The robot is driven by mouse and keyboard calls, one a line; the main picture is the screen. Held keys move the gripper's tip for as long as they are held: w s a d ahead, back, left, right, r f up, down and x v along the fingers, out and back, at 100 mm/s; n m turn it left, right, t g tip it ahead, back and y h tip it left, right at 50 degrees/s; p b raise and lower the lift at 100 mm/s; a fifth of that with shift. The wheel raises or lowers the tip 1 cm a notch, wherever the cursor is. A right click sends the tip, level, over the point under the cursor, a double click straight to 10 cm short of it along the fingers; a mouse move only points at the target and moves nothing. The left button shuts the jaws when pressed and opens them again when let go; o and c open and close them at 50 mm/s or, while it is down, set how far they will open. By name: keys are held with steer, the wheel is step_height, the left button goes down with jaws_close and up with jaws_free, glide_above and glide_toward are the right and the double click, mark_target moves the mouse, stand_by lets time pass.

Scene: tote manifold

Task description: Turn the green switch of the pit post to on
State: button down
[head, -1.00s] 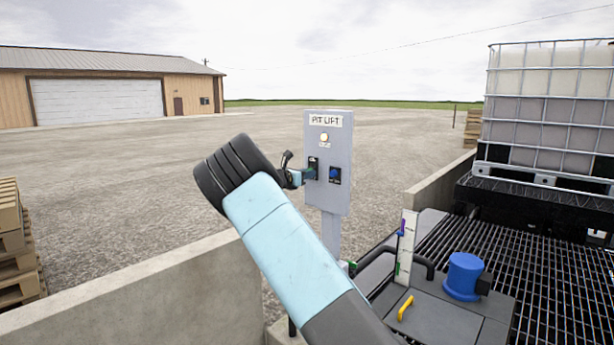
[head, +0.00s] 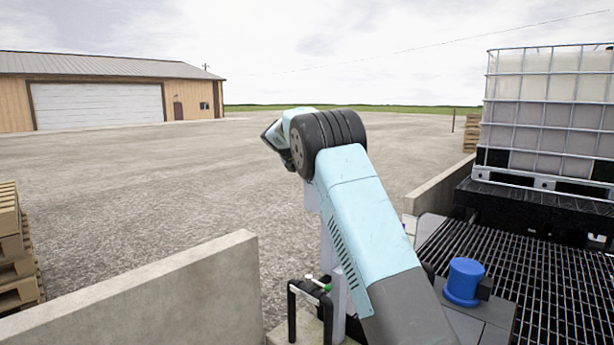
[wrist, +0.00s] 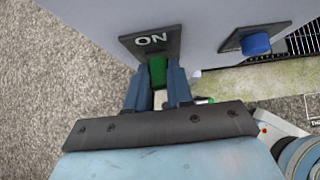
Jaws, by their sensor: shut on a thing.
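In the wrist view, my gripper (wrist: 157,88) has its two fingers on either side of the green switch (wrist: 157,70) and is shut on it. The switch sits at a dark plate (wrist: 128,43) marked ON on the grey panel of the pit post (wrist: 215,18). How far the switch is turned is hard to tell, as the fingers cover its sides. In the head view, my arm hides nearly all of the panel, the switch and the fingers. Only part of the post's grey column (head: 338,297) shows below.
A blue knob (wrist: 256,43) sits on the same panel, right of the switch. A bent black pipe (head: 293,305) stands by the post's foot. A low concrete wall (head: 190,290) runs at the left. A blue cylinder (head: 464,280) stands by the dark grating (head: 530,270).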

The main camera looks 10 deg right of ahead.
steer(key=shift+w+r+g+y, duration=0.15)
steer(key=shift+r+g+y, duration=0.15)
steer(key=shift+r+y, duration=0.15)
stand_by(0.3)
steer(key=c, duration=1.5)
jaws_free()
steer(key=shift+o, duration=0.9)
steer(key=shift+w, duration=0.1)
steer(key=o, duration=0.3)
steer(key=shift+d, duration=0.1)
steer(key=shift+f, duration=0.15)
steer(key=shift+v, duration=6.85)
